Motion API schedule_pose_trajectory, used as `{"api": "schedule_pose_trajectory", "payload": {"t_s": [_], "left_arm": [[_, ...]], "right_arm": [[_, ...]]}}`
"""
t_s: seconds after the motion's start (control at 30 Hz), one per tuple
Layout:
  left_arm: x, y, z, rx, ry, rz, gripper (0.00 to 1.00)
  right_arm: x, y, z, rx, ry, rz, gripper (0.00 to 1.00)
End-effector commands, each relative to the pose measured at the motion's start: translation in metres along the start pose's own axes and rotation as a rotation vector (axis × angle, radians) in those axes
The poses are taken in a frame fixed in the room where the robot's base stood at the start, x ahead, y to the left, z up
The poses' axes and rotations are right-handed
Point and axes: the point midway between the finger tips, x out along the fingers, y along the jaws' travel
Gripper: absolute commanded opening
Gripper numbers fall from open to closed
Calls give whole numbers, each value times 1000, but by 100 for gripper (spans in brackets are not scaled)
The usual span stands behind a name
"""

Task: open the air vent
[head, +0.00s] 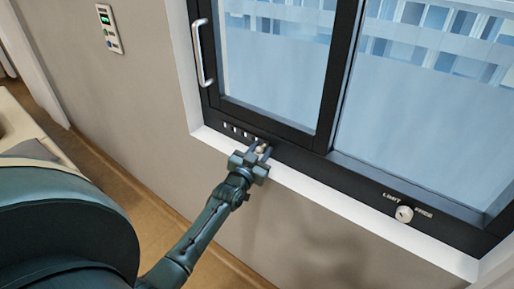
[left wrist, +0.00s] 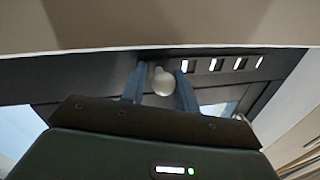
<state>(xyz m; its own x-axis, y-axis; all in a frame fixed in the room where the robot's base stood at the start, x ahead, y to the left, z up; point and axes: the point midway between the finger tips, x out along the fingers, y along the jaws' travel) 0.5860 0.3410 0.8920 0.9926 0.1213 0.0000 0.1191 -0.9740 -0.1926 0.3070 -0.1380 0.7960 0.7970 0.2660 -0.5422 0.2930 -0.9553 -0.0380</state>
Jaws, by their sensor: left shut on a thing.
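The air vent (head: 245,134) is a row of several small slots in the dark bottom rail of the window frame. The slots also show in the left wrist view (left wrist: 238,63), each with a light part. A pale round vent knob (left wrist: 162,84) sits at the end of the row. My left gripper (head: 262,151) is at this knob, and its two blue-grey fingers (left wrist: 160,86) are shut on it, one on each side. In the head view the fingers partly cover the knob and the nearest slot. My right gripper is not in view.
A window sash with a silver handle (head: 201,53) is above the vent. A white sill (head: 320,200) runs below the frame. A round lock (head: 404,213) marked "LIMIT" is further right. A wall panel (head: 109,28) hangs at upper left.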

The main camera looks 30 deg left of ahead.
Motion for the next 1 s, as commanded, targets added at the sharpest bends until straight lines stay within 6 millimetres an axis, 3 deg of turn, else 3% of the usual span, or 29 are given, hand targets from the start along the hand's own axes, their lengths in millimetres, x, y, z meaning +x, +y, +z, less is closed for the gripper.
{"api": "schedule_pose_trajectory", "payload": {"t_s": [0.07, 0.3, 0.33, 0.47, 0.77, 1.0], "left_arm": [[-2, 8, -3, -1, -1, 0, 0], [-3, 9, -2, 2, 1, 1, 0], [-3, 9, -2, 2, 1, 1, 31], [-3, 10, -2, 1, 0, 2, 42], [-5, 11, -1, -1, -1, 3, 42], [-42, 11, 0, -2, -4, 4, 42]], "right_arm": [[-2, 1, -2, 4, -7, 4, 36], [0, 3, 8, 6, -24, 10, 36], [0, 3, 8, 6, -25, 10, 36], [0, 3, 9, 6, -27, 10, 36], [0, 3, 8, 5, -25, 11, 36], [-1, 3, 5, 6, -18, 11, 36]]}}
